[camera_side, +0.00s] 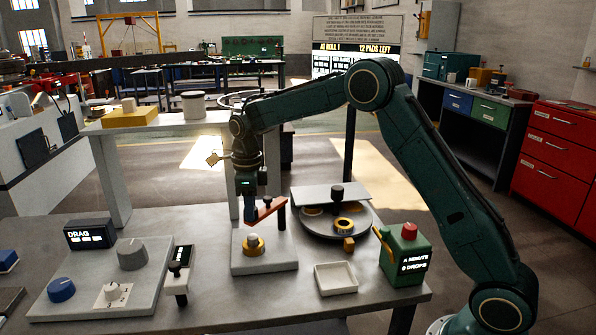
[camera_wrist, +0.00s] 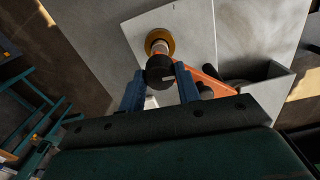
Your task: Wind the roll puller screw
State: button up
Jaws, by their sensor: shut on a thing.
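The puller screw stands on a pale grey block (camera_side: 262,262), with a brass collar (camera_side: 253,244) at its foot. The collar also shows in the wrist view (camera_wrist: 160,42). An orange-red crank arm (camera_side: 266,211) sits above the collar and slants right; it also shows in the wrist view (camera_wrist: 207,80). My gripper (camera_side: 251,216) points down over the screw. In the wrist view its blue fingers (camera_wrist: 160,80) are shut on a black knob (camera_wrist: 160,70) with a pale mark, in line with the collar. The fingers partly hide the crank's near end.
A dark round table with brass rings (camera_side: 343,224) stands right of the block. In front are a white tray (camera_side: 336,279) and a green box with a red button (camera_side: 404,255). A control panel with knobs (camera_side: 105,278) lies left. A raised shelf (camera_side: 160,122) stands behind.

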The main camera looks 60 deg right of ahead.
dwell(0.3)
jog(key=o, duration=1)
jog(key=shift+r, duration=0.1)
notch_tip(320, 180, up, 14)
jog(key=shift+f, duration=0.15)
dwell(0.3)
